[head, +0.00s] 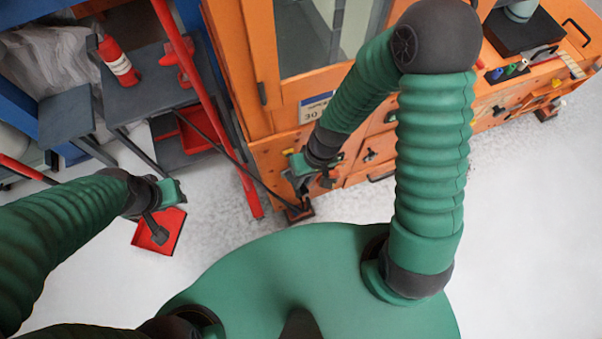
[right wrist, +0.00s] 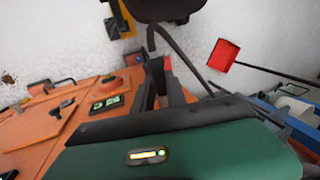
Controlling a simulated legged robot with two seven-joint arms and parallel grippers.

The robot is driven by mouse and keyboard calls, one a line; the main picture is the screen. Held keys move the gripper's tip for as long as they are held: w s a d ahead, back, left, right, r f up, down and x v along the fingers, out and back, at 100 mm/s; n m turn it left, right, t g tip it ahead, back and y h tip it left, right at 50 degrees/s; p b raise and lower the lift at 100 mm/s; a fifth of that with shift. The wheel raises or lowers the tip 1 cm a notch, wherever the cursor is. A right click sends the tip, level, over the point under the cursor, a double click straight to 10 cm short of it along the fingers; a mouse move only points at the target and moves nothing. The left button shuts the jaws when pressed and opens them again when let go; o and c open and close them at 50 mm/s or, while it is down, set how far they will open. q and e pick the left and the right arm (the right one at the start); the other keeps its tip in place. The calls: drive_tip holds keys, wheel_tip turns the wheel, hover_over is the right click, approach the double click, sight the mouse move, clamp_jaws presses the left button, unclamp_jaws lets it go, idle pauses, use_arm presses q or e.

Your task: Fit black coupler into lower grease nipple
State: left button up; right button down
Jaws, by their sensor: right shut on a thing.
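My right gripper (head: 300,178) is at the lower front of the orange machine (head: 262,150), near its left corner. In the right wrist view its dark fingers (right wrist: 160,80) are shut on a small dark piece between the tips, which I take to be the black coupler; its outline is hard to make out. A black hose (right wrist: 185,60) runs close by the fingertips. I cannot pick out the lower grease nipple in either view. My left gripper (head: 162,208) hangs over the floor at the left, and its jaws are too unclear to read.
A red pole (head: 205,100) leans beside the machine. A grey shelf (head: 140,95) with a red canister (head: 118,62) stands at the left. The pale floor (head: 95,285) is mostly clear.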

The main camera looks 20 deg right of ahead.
drive_tip(key=shift+s, duration=0.35)
use_arm(q)
drive_tip(key=shift+f, duration=0.2)
use_arm(e)
drive_tip(key=s, duration=0.4)
drive_tip(key=shift+d, duration=0.1)
